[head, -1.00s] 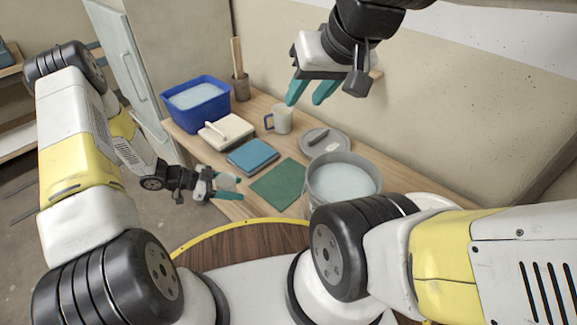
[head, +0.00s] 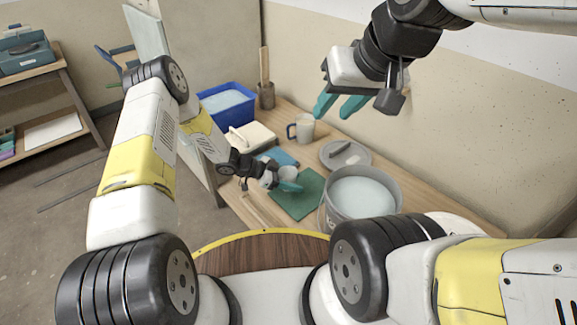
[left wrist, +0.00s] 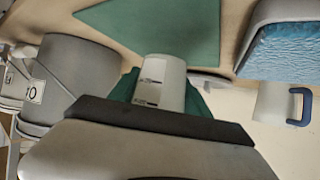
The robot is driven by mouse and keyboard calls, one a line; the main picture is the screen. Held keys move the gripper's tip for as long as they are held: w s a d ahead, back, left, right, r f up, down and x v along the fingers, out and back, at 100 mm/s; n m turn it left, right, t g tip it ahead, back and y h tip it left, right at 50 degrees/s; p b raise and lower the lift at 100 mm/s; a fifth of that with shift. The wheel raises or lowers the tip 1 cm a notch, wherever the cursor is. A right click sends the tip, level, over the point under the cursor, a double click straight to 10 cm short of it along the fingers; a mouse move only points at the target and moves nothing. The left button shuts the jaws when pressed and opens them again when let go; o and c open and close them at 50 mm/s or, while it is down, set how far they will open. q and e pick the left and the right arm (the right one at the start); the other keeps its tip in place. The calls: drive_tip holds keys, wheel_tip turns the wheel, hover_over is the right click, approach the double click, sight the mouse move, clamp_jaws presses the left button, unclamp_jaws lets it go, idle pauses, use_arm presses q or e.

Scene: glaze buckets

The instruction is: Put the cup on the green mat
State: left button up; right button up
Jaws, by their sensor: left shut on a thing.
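A small white cup (head: 289,172) is held in my left gripper (head: 288,183), whose teal fingers are shut on it. The left wrist view shows the cup (left wrist: 161,80) between the fingers, with dark marks on its side. The green mat (head: 305,204) lies flat on the table. In the head view the cup and fingers overlap the mat's upper left part, and the cup appears held above the table. The mat also shows in the left wrist view (left wrist: 160,28). My right gripper (head: 338,107) is open and empty, high over the back of the table.
A grey bucket of pale glaze (head: 385,212) stands right of the mat. A mug with a blue handle (head: 305,129), a grey lid (head: 357,157), a blue slab (head: 283,156), a cream block (head: 255,137) and a blue tub (head: 220,113) stand behind it.

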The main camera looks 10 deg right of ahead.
use_arm(q)
drive_tip(key=shift+d+f, duration=0.1)
drive_tip(key=shift+f, duration=1.65)
drive_tip(key=shift+f, duration=0.15)
drive_tip(key=o, duration=1.5)
drive_tip(key=shift+o, duration=0.2)
